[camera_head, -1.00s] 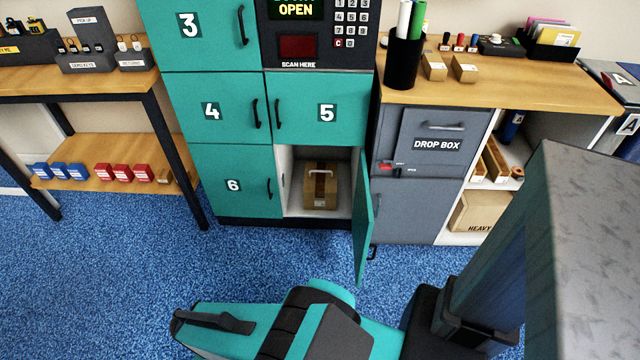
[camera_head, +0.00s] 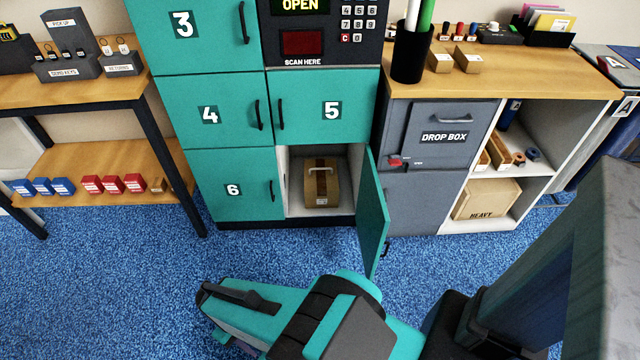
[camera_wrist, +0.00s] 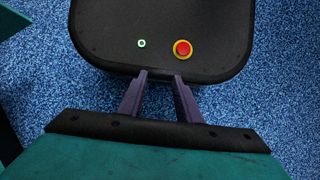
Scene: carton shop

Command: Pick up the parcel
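The parcel (camera_head: 314,190) is a brown carton with a darker band and a pale handle on top. It stands upright inside the open lower compartment (camera_head: 293,188) of the teal locker, right of door 6. The compartment's teal door (camera_head: 373,215) is swung outward on the right. My gripper is in front of the locker over the floor, apart from the parcel; its fingers are mostly hidden behind my arm in the head view. In the wrist view, my gripper (camera_wrist: 161,76) shows two purple fingers apart with nothing between them. The parcel is not in the wrist view.
A grey drop box cabinet (camera_head: 425,205) and a shelf with a carton marked heavy (camera_head: 487,199) stand right of the locker. A wooden bench (camera_head: 75,92) with a lower shelf is at left. Blue carpet (camera_head: 120,285) before the locker is clear except for the open door.

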